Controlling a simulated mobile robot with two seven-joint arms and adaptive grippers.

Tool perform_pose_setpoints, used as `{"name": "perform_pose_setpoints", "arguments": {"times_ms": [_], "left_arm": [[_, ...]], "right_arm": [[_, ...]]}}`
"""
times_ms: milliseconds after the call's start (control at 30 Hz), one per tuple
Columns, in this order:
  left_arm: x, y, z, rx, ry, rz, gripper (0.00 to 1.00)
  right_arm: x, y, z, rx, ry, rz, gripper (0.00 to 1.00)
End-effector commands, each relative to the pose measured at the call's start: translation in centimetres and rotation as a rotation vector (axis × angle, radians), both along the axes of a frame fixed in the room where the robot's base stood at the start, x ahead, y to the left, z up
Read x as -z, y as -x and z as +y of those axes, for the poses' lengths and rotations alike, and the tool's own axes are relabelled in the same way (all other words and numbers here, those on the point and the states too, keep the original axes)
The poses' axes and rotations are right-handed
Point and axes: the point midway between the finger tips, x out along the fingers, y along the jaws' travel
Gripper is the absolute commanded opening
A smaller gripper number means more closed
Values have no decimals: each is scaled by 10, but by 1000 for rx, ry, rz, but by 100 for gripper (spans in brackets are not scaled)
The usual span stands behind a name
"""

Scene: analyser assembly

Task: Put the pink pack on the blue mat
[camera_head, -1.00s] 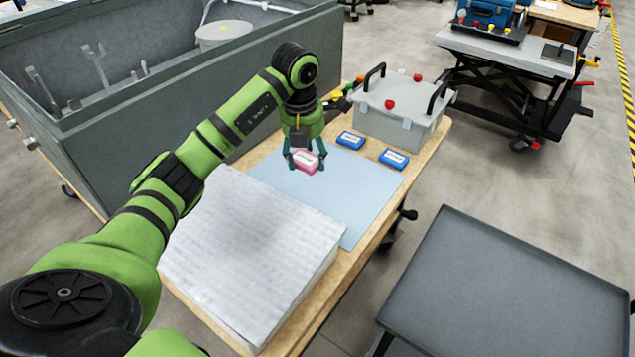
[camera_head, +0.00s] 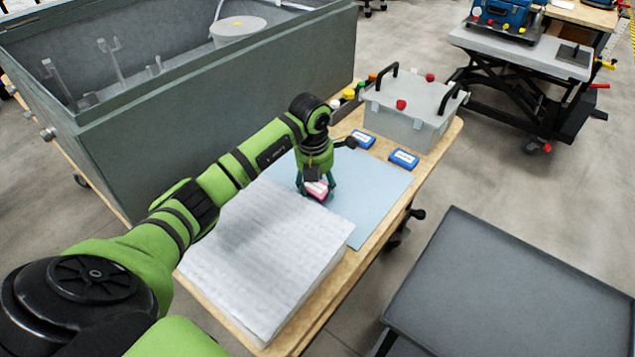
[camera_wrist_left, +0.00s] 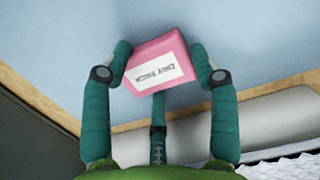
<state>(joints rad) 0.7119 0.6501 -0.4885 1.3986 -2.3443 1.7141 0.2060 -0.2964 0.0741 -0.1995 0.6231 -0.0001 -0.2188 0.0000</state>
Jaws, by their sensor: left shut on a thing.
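The pink pack (camera_head: 317,188) with a white label is between the fingers of my left gripper (camera_head: 316,193). In the left wrist view the fingers of the left gripper (camera_wrist_left: 165,68) are shut on the two sides of the pink pack (camera_wrist_left: 156,57), which is a little tilted. The blue mat (camera_head: 378,190) lies flat on the wooden table, and the pack is over it. The mat also fills the upper part of the left wrist view (camera_wrist_left: 250,38). I cannot tell whether the pack touches the mat. My right gripper is not in view.
A thick white stack (camera_head: 265,255) lies close in front of the mat. Two blue packs (camera_head: 403,159) lie near the mat's far edge, before a grey case (camera_head: 412,110) with black handles. A big grey bin (camera_head: 180,85) stands at left. The mat's right part is clear.

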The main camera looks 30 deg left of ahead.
Motion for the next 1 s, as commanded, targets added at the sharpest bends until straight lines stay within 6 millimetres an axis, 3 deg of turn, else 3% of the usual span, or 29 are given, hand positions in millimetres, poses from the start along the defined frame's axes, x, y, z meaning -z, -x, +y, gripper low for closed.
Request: {"name": "perform_pose_setpoints", "arguments": {"times_ms": [33, 67, 533, 1000], "left_arm": [[1, 0, 0, 0, 0, 0, 72], [1, 0, 0, 0, 0, 0, 84], [-8, 0, 0, 0, 0, -4, 84], [-98, 10, 1, 0, -1, -4, 84]], "right_arm": [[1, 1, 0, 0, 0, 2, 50], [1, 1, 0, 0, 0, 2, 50], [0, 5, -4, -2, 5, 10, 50], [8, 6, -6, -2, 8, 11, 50]]}}
